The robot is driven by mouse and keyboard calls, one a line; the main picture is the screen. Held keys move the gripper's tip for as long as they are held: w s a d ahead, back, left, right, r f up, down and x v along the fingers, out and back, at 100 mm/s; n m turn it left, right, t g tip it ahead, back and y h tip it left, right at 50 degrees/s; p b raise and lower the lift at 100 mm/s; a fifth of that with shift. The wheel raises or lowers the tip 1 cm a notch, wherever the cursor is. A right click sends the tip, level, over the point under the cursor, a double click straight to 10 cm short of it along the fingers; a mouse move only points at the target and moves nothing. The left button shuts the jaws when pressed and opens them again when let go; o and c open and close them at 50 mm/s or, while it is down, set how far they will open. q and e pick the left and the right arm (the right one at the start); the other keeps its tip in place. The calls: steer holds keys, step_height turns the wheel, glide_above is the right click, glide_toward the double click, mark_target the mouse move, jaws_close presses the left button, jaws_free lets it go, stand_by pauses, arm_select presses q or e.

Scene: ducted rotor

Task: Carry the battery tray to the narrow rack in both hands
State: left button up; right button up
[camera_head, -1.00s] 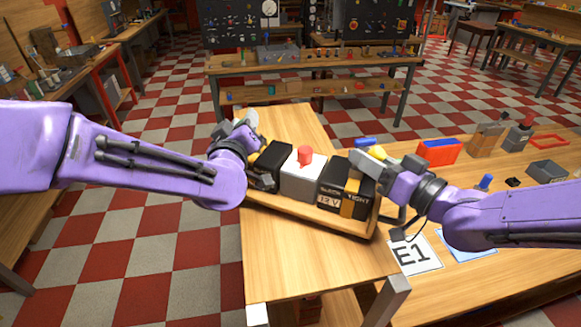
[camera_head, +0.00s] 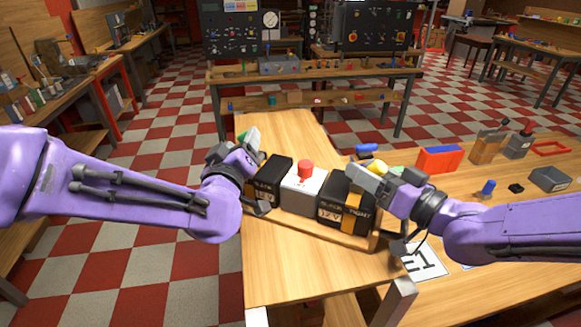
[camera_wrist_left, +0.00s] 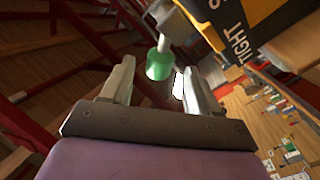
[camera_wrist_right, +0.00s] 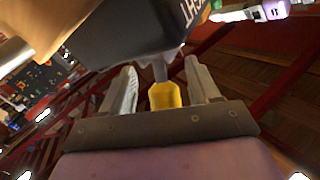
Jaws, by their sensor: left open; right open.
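The battery tray (camera_head: 345,234) is a wooden board on the bench. It carries a black battery (camera_head: 272,176), a grey block with a red knob (camera_head: 302,192) and a black battery with an orange strap (camera_head: 342,203). My left gripper (camera_head: 245,150) is open at its left end. In the left wrist view a green handle (camera_wrist_left: 158,64) lies between the open fingertips (camera_wrist_left: 156,75). My right gripper (camera_head: 367,172) is open at the right end. In the right wrist view a yellow handle (camera_wrist_right: 165,95) lies between its open fingers (camera_wrist_right: 163,75). I cannot pick out the narrow rack.
A printed card (camera_head: 424,262) lies right of the tray. A blue cylinder (camera_head: 367,148), a red-and-blue box (camera_head: 438,158) and a grey bin (camera_head: 549,179) stand on the right bench. A workbench with panels (camera_head: 310,72) is behind. The checkered floor at left is clear.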

steer(key=shift+s+r, duration=0.1)
steer(key=shift+a, duration=0.1)
steer(key=shift+w+r, duration=0.2)
steer(key=shift+r, duration=0.1)
steer(key=shift+s+r, duration=0.1)
steer(key=shift+r, duration=0.65)
step_height(320, 180, up, 7)
steer(key=shift+r, duration=0.1)
steer(key=shift+s+r, duration=0.1)
steer(key=shift+r, duration=0.25)
arm_select(q)
steer(key=s, duration=0.8)
steer(key=shift+s, duration=0.25)
steer(key=shift+a+f, duration=0.1)
